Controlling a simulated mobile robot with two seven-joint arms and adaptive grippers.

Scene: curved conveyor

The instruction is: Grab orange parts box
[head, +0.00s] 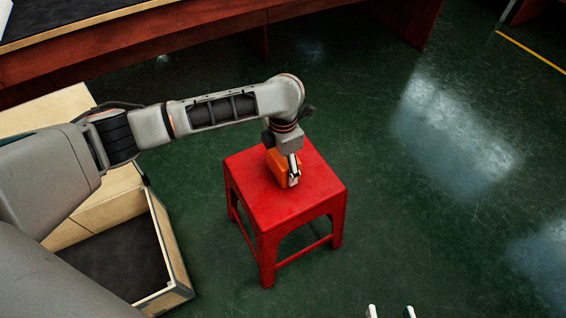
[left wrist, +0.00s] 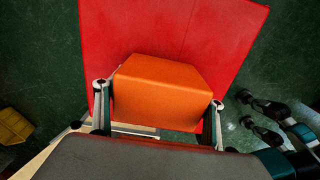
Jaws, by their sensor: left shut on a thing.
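The orange parts box (head: 276,165) is at the top of the red stool (head: 305,200) in the head view. My left gripper (head: 291,173) reaches down over it from above. In the left wrist view the orange box (left wrist: 160,90) sits between the two fingers of my left gripper (left wrist: 160,98), which are shut on its sides. The red stool seat (left wrist: 180,28) shows behind the box; I cannot tell whether they touch. My right gripper (head: 390,312) shows only its two fingertips at the bottom edge of the head view, apart with nothing visible between them.
A wooden-walled box with a dark floor (head: 176,255) stands left of the stool, under my left arm. A long reddish-brown bench (head: 150,50) runs along the back. The green floor right of the stool is clear. A yellow object (left wrist: 14,127) lies at the left wrist view's lower left.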

